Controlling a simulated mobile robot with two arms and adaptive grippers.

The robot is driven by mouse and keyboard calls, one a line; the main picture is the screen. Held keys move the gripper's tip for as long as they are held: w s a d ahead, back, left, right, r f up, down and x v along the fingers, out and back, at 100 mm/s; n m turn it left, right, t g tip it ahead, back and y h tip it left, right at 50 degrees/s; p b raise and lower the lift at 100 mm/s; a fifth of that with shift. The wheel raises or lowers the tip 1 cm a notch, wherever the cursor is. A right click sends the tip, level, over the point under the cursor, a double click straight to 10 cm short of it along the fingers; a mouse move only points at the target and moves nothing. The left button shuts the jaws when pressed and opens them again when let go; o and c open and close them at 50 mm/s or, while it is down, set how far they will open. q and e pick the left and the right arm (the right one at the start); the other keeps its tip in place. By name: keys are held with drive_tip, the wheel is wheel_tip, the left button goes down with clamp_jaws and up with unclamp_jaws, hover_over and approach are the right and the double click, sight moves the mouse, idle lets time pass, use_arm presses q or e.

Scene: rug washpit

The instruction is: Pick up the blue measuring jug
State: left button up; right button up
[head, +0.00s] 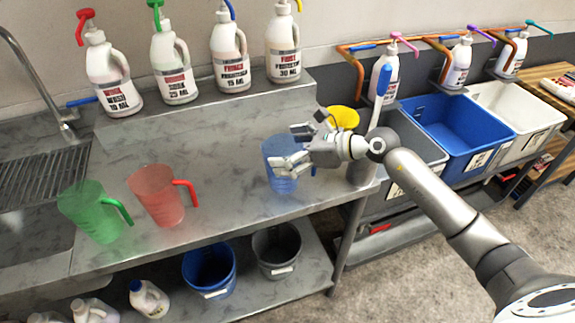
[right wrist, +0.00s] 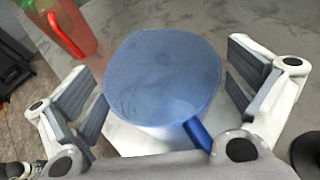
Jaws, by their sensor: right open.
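The blue measuring jug (head: 279,178) stands upright on the metal counter, partly hidden behind my right gripper in the head view. In the right wrist view the jug (right wrist: 162,75) is seen from above, with its round rim between the two fingers. Its blue handle (right wrist: 197,133) points to the lower right, towards the palm. My right gripper (head: 287,148) is open, with one finger on each side of the jug (right wrist: 165,90). Gaps show between the finger pads and the jug in the wrist view. My left gripper is not in view.
A red jug (head: 157,197) and a green jug (head: 92,212) stand to the left on the counter (head: 225,205). A yellow jug (head: 344,117) is just behind my right gripper. Several pump bottles line the raised back ledge. Bins, including a blue bin (head: 455,140), stand at right.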

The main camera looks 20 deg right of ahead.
drive_tip(key=c, duration=1.1)
drive_tip(key=shift+c, duration=0.7)
drive_tip(key=shift+r, duration=0.1)
